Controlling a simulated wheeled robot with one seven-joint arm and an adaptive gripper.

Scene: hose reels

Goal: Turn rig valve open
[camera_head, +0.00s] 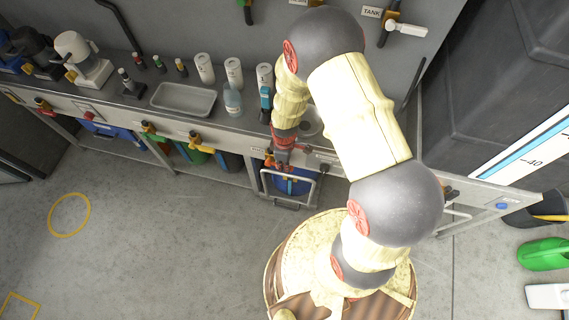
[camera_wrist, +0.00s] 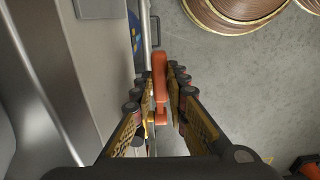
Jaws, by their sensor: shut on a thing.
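My gripper (camera_head: 283,147) is at the front edge of the long bench, just left of my arm's base. In the wrist view my gripper (camera_wrist: 161,85) has its two fingers on either side of an orange valve handle (camera_wrist: 160,74) and is shut on it. The handle looks long and narrow and points away along the bench front. In the head view the valve is mostly hidden by my gripper, and its label cannot be read for certain.
The bench (camera_head: 228,125) holds a metal tray (camera_head: 183,99), white canisters and bottles. A metal rail (camera_head: 290,199) juts out below my gripper. Coiled hose (camera_wrist: 235,12) lies on the floor. Open floor (camera_head: 160,240) is at left.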

